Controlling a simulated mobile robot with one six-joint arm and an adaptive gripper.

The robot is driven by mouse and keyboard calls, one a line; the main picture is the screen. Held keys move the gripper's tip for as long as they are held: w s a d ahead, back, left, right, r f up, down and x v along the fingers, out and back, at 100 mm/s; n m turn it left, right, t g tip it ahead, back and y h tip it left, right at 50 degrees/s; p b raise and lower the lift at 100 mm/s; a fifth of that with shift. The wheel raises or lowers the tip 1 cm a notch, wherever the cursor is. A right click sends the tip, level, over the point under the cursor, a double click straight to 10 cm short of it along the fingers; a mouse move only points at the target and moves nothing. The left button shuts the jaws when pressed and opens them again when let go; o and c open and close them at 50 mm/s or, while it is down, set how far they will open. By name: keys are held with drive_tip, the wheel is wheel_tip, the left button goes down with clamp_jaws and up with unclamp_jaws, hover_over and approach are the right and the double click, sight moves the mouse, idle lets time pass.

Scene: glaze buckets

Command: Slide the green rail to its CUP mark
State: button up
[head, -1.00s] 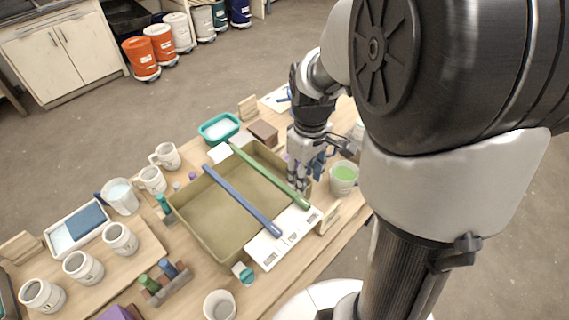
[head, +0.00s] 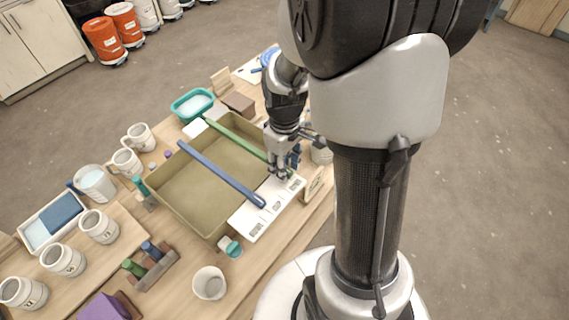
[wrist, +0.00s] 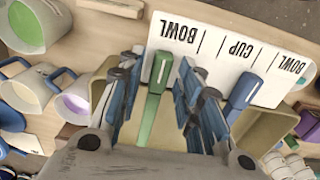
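The green rail (head: 235,136) lies across the olive basin (head: 168,205), roughly alongside the blue rail (head: 222,174). In the wrist view, the green rail's end (wrist: 153,100) points at the left BOWL mark on the white card (wrist: 228,48). The CUP mark (wrist: 239,48) is in the card's middle, between the two rail ends. The blue rail's end (wrist: 243,92) points between CUP and the other BOWL. My gripper (head: 279,176) is over the green rail's card end. In the wrist view its fingers (wrist: 155,80) are apart, one on each side of the rail, with a gap on the right.
A bucket with green glaze (wrist: 25,28) stands close to the gripper's left in the wrist view. A teal tub (head: 192,104) and a brown block (head: 238,103) sit behind the basin. Several mugs stand left of it, one white cup (head: 209,284) in front.

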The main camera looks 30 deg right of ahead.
clamp_jaws()
idle(0.4)
